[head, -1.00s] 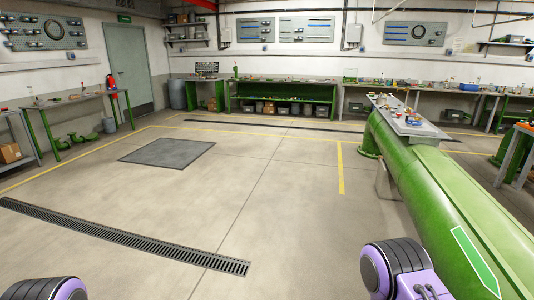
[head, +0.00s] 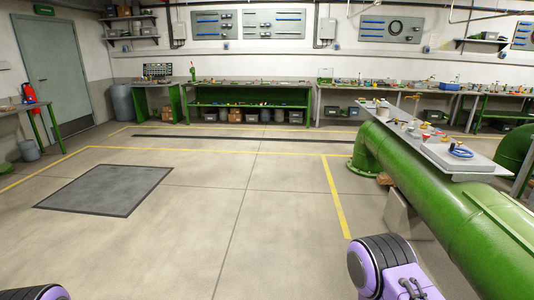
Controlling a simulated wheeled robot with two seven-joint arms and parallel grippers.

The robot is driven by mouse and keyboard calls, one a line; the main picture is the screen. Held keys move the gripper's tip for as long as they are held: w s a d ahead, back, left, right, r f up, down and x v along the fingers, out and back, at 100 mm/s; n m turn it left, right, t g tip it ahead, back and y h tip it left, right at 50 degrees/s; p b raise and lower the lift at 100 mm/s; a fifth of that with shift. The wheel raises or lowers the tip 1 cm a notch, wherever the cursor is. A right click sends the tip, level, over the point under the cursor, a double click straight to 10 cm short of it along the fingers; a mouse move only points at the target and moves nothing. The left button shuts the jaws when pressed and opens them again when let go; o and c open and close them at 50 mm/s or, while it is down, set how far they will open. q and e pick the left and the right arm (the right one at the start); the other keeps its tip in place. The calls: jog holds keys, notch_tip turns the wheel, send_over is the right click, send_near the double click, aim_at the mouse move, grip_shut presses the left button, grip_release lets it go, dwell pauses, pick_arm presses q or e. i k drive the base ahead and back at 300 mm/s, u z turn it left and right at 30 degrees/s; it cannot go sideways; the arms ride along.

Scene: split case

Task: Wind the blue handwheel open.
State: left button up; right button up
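A small blue ring (head: 460,151) that looks like a handwheel lies on or just above a grey bench top (head: 478,164) at the right of the head view. It is too small to make out its spokes or what it is mounted on. Part of my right arm shows at the bottom right of centre, and part of my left arm shows in the bottom left corner. Neither gripper is in view. Both arms are well short of the blue ring.
A large green pipe (head: 440,205) runs under the bench top along the right side. A dark floor plate (head: 105,190) lies at left. Green workbenches (head: 250,105) line the back wall. The middle floor (head: 250,220) is clear.

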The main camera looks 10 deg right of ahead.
aim_at(452, 149)
jog(key=z, duration=0.5)
jog(key=i, duration=2.4)
jog(key=z, duration=1.75)
jog(key=i, duration=1.35)
jog(key=z, duration=0.65)
